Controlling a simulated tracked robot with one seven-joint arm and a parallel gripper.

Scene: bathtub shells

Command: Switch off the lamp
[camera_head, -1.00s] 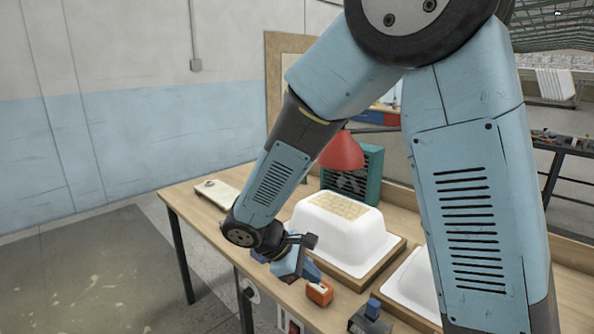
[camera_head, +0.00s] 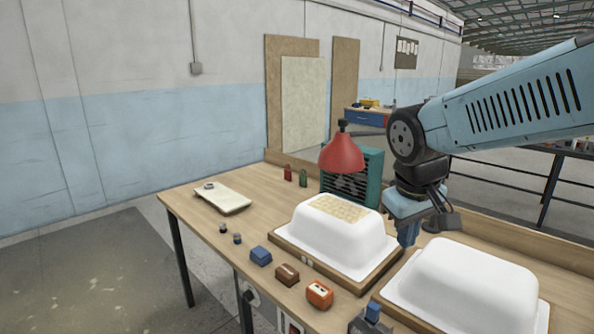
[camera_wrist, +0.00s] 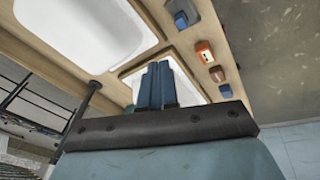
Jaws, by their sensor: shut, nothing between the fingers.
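The lamp (camera_head: 342,154) has a red cone shade and hangs over the far end of the left white tub shell (camera_head: 325,235). I cannot tell from the frames whether it is lit, and I cannot make out a switch. My gripper (camera_head: 408,240) is shut and empty, pointing down to the right of the lamp, by the gap between the two shells. In the wrist view its blue fingers (camera_wrist: 157,80) are together, with a white shell behind them. The lamp does not show in the wrist view.
The right shell (camera_head: 465,280) sits on a wooden base. A teal vented box (camera_head: 352,180) stands behind the lamp. Blue (camera_head: 261,256), brown (camera_head: 287,274) and orange (camera_head: 319,294) blocks line the front edge. A pale board (camera_head: 222,197) lies left; bare tabletop is around it.

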